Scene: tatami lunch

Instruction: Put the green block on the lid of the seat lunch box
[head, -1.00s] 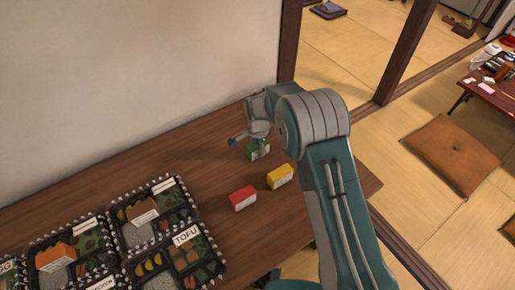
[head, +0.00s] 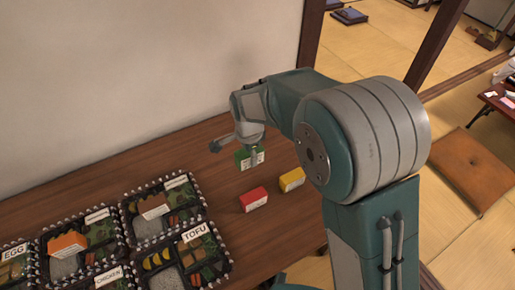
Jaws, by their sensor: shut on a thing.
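My gripper (head: 238,148) is shut on the green block (head: 251,159), near the wall side of the wooden table. The green block has a white label on its front and appears held just above the table; part of its top is hidden by the fingers. Several dark lunch boxes stand together at the lower left, including one labelled TOFU (head: 178,262) and one labelled EGG (head: 14,268). I cannot tell from this view which box is the seat lunch box.
A red block (head: 254,200) and a yellow block (head: 291,180) lie on the wooden table (head: 275,235) in front of the green one. A brown cushion (head: 478,168) and a low table (head: 500,102) are at the right.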

